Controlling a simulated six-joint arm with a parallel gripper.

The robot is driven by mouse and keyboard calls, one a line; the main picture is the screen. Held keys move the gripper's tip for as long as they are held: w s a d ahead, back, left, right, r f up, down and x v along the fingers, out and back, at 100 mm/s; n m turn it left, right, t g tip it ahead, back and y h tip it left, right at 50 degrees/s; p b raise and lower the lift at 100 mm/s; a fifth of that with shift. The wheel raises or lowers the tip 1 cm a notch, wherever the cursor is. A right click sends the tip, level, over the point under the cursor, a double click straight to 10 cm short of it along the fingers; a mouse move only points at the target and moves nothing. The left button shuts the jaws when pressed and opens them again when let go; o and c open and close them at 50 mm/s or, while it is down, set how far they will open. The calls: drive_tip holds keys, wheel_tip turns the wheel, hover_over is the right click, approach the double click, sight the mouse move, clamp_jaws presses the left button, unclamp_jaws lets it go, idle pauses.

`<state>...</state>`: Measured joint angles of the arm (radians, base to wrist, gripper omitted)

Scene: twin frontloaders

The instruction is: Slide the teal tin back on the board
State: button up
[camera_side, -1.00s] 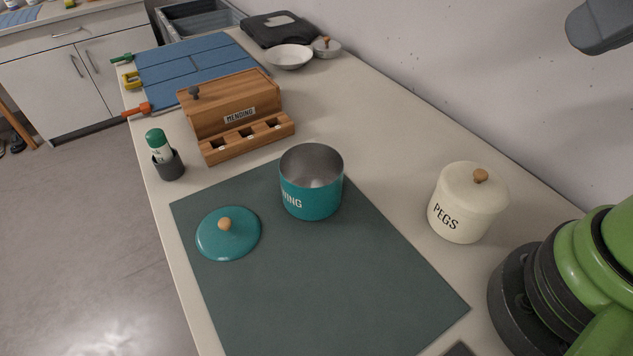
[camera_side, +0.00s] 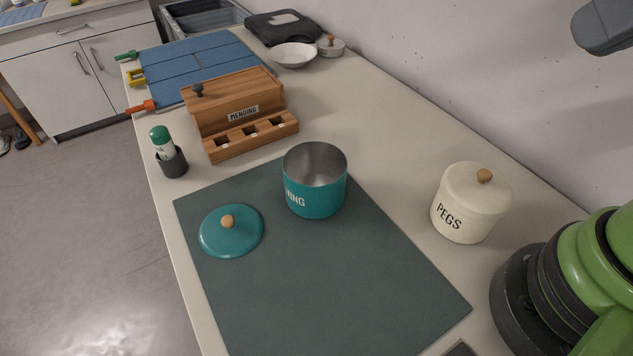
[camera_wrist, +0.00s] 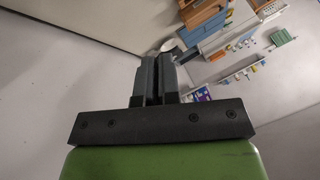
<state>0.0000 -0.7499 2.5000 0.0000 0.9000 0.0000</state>
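The teal tin (camera_side: 316,196) stands upright and open, with nothing seen inside, in the side view. It has white lettering, partly turned out of sight.
A wooden MENDING box (camera_side: 240,115) stands behind the tin. A cream PEGS jar (camera_side: 470,205) stands to the right, near the wall. A green-capped bottle in a dark cup (camera_side: 172,162) is at the left counter edge. A blue panel (camera_side: 195,60) lies farther back. Counter between tin and jar is clear.

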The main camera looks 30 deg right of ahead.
drive_tip(key=o, duration=0.4)
drive_tip(key=shift+w, duration=0.1)
drive_tip(key=shift+c, duration=0.2)
drive_tip(key=shift+o, duration=0.9)
drive_tip(key=shift+w+a+n, duration=0.1)
drive_tip(key=shift+w+n, duration=0.15)
drive_tip(key=shift+n, duration=0.05)
drive_tip(key=w+a+f+n+g, duration=0.4)
drive_tip(key=w+a+n, duration=0.1)
drive_tip(key=w+n, duration=0.7)
drive_tip(key=w+a+f+n+g, duration=0.1)
drive_tip(key=a+f+n, duration=0.1)
drive_tip(key=f+n, duration=0.2)
drive_tip(key=w+a+f+n+g+h, duration=0.1)
drive_tip(key=a+f+n, duration=0.2)
drive_tip(key=f+n, duration=0.1)
drive_tip(key=w+a+f+n+g, duration=0.1)
drive_tip(key=a+f+n, duration=0.1)
drive_tip(key=f+n, duration=0.2)
drive_tip(key=shift+w+a+h, duration=0.2)
drive_tip(key=shift+w+h, duration=0.15)
drive_tip(key=shift+h, duration=0.05)
drive_tip(key=shift+a+f+n, duration=0.15)
drive_tip(key=shift+f+n, duration=0.2)
drive_tip(key=shift+n, duration=0.15)
